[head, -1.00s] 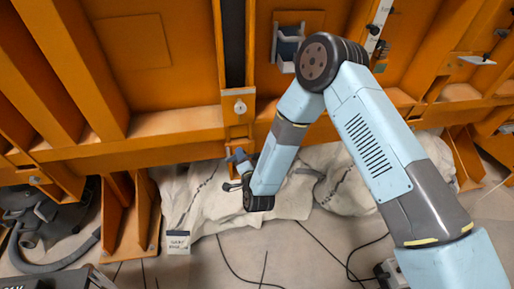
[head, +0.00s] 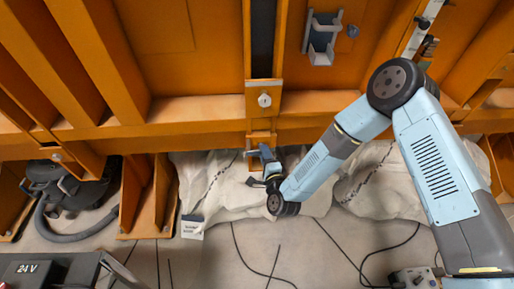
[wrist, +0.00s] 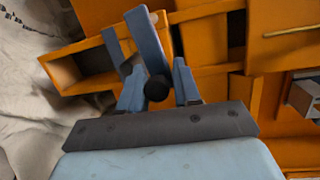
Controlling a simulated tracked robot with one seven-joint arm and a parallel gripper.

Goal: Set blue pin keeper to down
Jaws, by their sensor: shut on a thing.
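The blue pin keeper (head: 266,153) is a short blue lever below the orange beam, at the orange bracket under the round silver fitting. In the wrist view the keeper (wrist: 149,45) is a blue bar slanting down to a black knob (wrist: 156,88). My gripper (wrist: 158,85) has its two blue fingers on either side of this knob end and is shut on it. In the head view my gripper (head: 271,180) is at the keeper's lower end, small and partly hidden by my wrist. The exact finger contact is hard to see.
Orange beams and ribs fill the space above. White cloth sacks (head: 225,182) lie behind my gripper. Cables cross the floor; a black vacuum (head: 62,187) stands at left.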

